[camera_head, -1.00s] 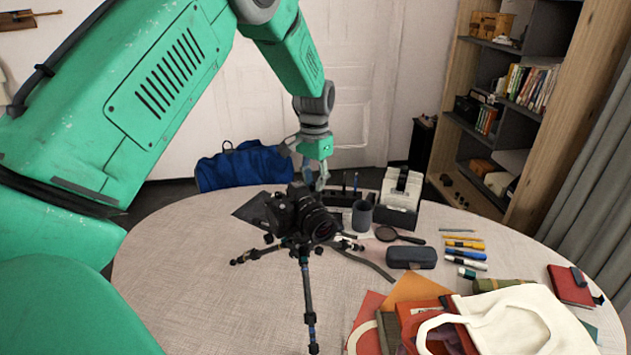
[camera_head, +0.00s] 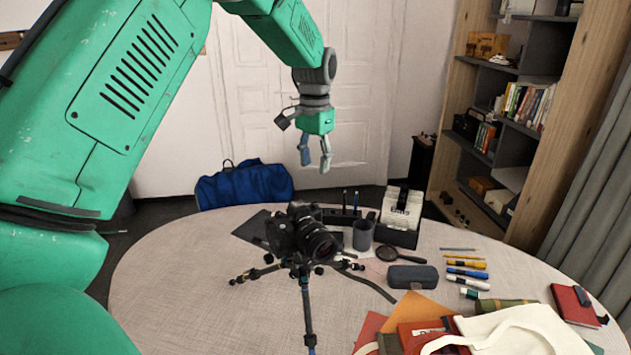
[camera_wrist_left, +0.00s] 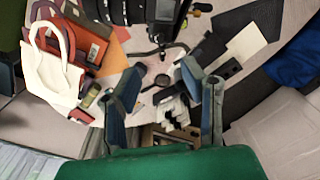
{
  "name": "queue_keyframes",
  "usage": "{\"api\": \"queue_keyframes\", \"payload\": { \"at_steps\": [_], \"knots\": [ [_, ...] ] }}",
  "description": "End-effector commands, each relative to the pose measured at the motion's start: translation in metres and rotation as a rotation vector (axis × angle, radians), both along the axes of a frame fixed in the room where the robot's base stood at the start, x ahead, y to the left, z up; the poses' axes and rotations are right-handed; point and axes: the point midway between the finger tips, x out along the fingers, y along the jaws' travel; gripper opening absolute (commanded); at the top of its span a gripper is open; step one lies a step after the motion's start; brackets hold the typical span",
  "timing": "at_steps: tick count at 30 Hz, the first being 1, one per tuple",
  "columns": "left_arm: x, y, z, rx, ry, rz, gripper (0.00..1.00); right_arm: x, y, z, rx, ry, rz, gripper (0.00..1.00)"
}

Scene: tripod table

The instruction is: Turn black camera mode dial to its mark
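The black camera (camera_head: 300,232) stands on a small tripod (camera_head: 304,285) on the round table, its lens facing front right. Its mode dial is too small to make out. My left gripper (camera_head: 316,166) is above and a little behind the camera, apart from it, with its fingers spread and nothing between them. In the left wrist view the two fingers (camera_wrist_left: 165,95) are wide apart, and the camera's body and lens (camera_wrist_left: 130,10) show at the top edge. My right gripper is in neither view.
A dark cup (camera_head: 362,235), a box of white cards (camera_head: 400,215), a magnifying glass (camera_head: 388,253) and a dark case (camera_head: 412,276) lie right of the camera. A white tote bag (camera_head: 520,330) is at front right. The left of the table (camera_head: 190,290) is clear.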

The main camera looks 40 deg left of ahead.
Motion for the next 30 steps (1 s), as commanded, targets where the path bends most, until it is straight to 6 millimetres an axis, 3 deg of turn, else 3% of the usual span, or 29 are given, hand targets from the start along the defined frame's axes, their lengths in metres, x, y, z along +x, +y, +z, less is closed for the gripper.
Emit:
{"api": "queue_keyframes", "payload": {
  "at_steps": [4, 14, 23, 26, 30],
  "knots": [
    [0.0, 0.001, 0.012, 0.0, 0.0, 0.001, 0.37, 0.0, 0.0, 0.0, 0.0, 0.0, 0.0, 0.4],
    [0.0, 0.001, 0.014, -0.001, 0.001, -0.001, 0.37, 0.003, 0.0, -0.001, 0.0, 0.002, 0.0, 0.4],
    [0.0, -0.002, 0.029, -0.001, -0.001, -0.373, 0.37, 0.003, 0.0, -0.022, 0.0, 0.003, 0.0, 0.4],
    [0.0, -0.002, 0.026, 0.0, 0.003, -0.396, 0.37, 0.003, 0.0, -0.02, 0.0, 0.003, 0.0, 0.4],
    [0.0, -0.003, 0.005, 0.0, 0.006, -0.393, 0.37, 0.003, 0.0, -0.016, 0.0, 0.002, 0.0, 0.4]
  ]
}}
